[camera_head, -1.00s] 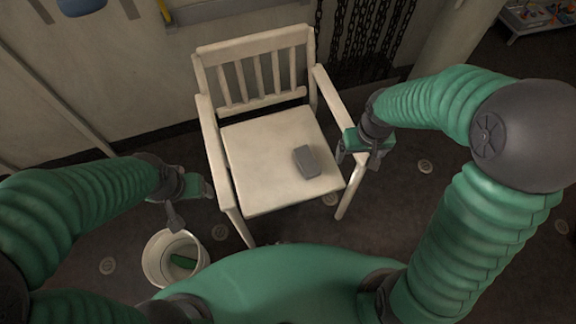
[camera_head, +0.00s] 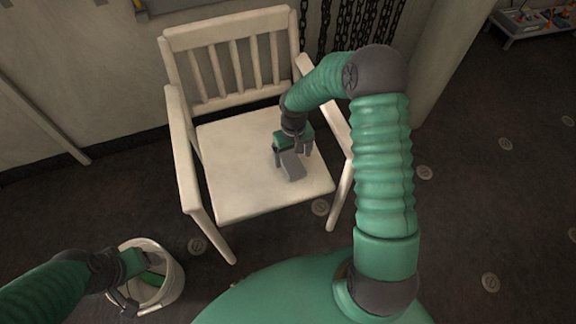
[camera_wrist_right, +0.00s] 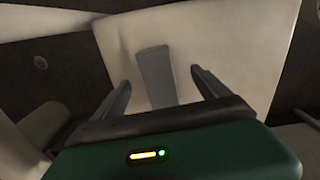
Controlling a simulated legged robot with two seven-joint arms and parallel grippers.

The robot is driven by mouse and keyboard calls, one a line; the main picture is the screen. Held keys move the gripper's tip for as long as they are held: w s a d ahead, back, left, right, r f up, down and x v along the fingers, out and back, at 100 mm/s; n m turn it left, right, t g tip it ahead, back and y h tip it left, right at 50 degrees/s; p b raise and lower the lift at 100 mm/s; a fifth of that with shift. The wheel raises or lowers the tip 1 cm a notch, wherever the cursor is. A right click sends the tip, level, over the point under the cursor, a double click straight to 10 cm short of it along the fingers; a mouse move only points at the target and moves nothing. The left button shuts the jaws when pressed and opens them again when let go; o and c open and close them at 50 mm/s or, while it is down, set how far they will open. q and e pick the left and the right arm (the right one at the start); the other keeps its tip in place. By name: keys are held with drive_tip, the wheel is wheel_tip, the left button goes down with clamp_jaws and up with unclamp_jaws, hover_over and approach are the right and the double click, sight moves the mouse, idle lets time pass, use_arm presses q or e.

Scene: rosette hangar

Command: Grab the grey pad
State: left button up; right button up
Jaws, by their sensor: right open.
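The grey pad (camera_head: 292,166) lies on the seat of the white chair (camera_head: 233,180), toward its right side. My right gripper (camera_head: 293,154) is over the seat at the pad, its fingers pointing down. In the right wrist view the pad (camera_wrist_right: 156,75) shows between the two open fingers of the right gripper (camera_wrist_right: 160,88), with gaps on both sides. My left gripper (camera_head: 136,284) is at the lower left, over the white bucket (camera_head: 172,290); its fingers are too small and dark to tell their state.
The chair's armrests (camera_head: 184,152) and slatted back border the seat. Chains (camera_head: 350,30) hang behind. A low shelf with small items (camera_head: 525,20) is at the far right.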

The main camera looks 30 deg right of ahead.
sight(294, 166)
drive_tip(key=f, duration=0.3)
drive_tip(key=shift+d+f, duration=0.1)
drive_tip(key=shift+d, duration=0.25)
drive_tip(key=shift+d+f+b, duration=0.1)
drive_tip(key=shift+f+b, duration=0.25)
drive_tip(key=shift+b, duration=0.15)
wheel_tip(294, 166, down, 4)
drive_tip(key=b, duration=0.2)
drive_tip(key=shift+w+f+b, duration=0.1)
drive_tip(key=shift+f+b, duration=0.15)
drive_tip(key=shift+b, duration=0.05)
drive_tip(key=shift+r, duration=0.15)
drive_tip(key=shift+c, duration=1.3)
use_arm(q)
drive_tip(key=f, duration=0.4)
drive_tip(key=shift+d, duration=0.3)
use_arm(e)
drive_tip(key=c, duration=1.2)
use_arm(q)
drive_tip(key=shift+r, duration=0.1)
